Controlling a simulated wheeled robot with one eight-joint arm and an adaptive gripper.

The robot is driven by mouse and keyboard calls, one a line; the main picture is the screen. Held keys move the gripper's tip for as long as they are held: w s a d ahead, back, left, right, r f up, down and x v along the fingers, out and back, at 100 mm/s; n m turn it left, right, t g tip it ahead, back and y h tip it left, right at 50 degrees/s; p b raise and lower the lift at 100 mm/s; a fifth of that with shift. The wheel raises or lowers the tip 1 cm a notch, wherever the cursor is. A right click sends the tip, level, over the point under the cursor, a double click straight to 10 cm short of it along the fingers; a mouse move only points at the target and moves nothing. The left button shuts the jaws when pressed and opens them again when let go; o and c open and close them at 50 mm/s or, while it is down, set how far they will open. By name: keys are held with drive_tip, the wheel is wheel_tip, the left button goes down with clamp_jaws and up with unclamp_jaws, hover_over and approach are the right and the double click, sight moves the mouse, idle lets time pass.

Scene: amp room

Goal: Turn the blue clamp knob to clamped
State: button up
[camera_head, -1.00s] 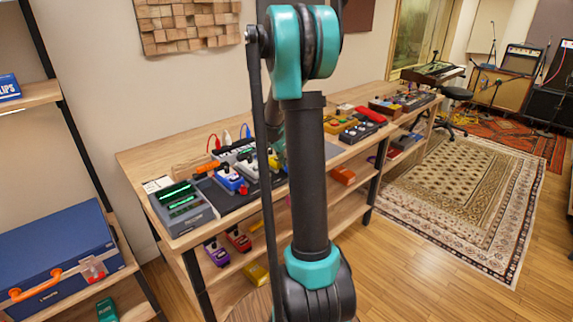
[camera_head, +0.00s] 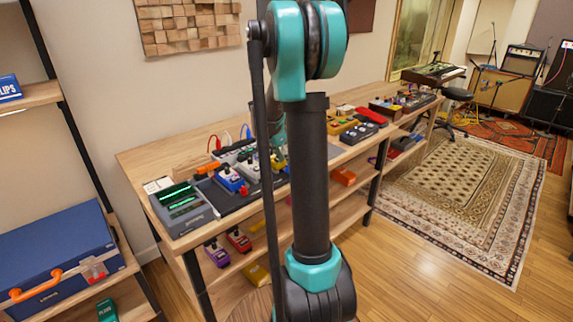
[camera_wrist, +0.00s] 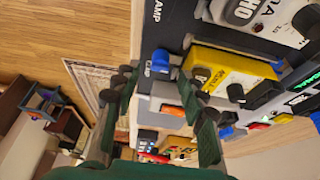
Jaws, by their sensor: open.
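In the wrist view the blue clamp knob (camera_wrist: 161,61) stands at the edge of a dark board, beside a small lettered label and to the left of a yellow pedal. My gripper (camera_wrist: 157,84) is open, with its two dark fingers apart. The knob shows in the gap just beyond the fingertips; I cannot tell whether either finger touches it. Nothing is held. The knob's exact angle is hard to read. In the head view my arm hides most of the gripper and I cannot make out the knob.
The yellow pedal (camera_wrist: 228,76) sits close by the right finger. On the workbench in the head view are a grey device with a green display (camera_head: 183,206), a blue pedal (camera_head: 230,179) and several other pedals. A blue case (camera_head: 55,258) lies on the left shelf.

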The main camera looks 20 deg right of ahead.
drive_tip(key=shift+v, duration=2.6)
drive_tip(key=s+a+f+n+t+y, duration=0.1)
drive_tip(key=s+a+f+n, duration=0.2)
drive_tip(key=s, duration=0.6)
drive_tip(key=s+a+f+n+t+y, duration=0.1)
drive_tip(key=s+a+f+n, duration=0.3)
drive_tip(key=s, duration=0.5)
drive_tip(key=s+a+f+n+y, duration=0.2)
drive_tip(key=s+a+f+n, duration=0.2)
drive_tip(key=s+a+n, duration=0.3)
drive_tip(key=shift+s+f+t, duration=0.2)
drive_tip(key=shift+s+t, duration=0.2)
drive_tip(key=shift+s, duration=0.75)
